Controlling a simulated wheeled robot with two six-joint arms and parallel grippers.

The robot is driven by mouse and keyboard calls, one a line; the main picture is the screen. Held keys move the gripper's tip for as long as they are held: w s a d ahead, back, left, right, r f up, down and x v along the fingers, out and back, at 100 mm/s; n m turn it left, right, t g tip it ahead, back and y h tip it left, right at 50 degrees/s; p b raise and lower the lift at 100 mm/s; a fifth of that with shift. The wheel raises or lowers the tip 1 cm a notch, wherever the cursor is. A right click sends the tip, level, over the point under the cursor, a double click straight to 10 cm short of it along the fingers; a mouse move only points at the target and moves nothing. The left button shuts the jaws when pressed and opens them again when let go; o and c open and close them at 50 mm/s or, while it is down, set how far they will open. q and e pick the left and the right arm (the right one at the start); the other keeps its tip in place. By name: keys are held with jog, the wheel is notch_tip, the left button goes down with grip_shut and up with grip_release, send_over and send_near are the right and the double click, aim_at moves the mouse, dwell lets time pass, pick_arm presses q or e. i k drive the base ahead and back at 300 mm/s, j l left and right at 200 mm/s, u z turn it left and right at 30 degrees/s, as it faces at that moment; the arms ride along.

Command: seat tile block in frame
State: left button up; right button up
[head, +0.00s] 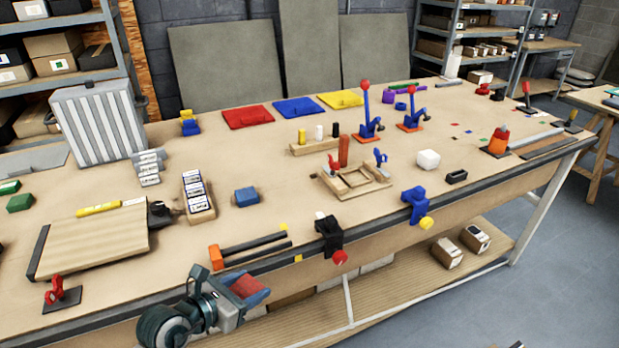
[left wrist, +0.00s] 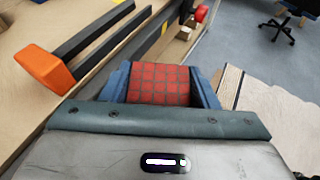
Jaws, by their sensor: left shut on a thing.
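My left gripper (head: 246,288) is low in the head view, just off the table's front edge. It is shut on a red tile block (head: 243,285). In the left wrist view the block (left wrist: 158,83) shows a red face with a grid of dark lines, between the two blue fingers. The wooden frame (head: 364,190) lies on the table, right of the middle, with an open inside. A red clamp and a blue clamp stand at its back corners. The gripper is well to the left of and in front of the frame. My right gripper is not in view.
A black clamp with a red knob (head: 330,240) and a blue clamp with a yellow knob (head: 416,205) sit on the table's front edge. A bar clamp with an orange end (head: 216,257) lies near my gripper. A wooden board (head: 95,240) lies at the left.

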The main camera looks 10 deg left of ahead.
aim_at(354, 179)
jog(key=i+l+u, duration=0.15)
jog(key=l+u, duration=0.2)
jog(key=l, duration=0.15)
jog(key=i+l+u, duration=0.1)
jog(key=l+u, duration=0.25)
jog(key=l, duration=0.2)
jog(key=l+u, duration=0.35)
jog(key=l, duration=0.15)
jog(key=l+u, duration=0.15)
jog(key=l, duration=1.15)
jog(key=l+u, duration=0.1)
jog(key=l, duration=2.05)
jog(key=i, duration=0.4)
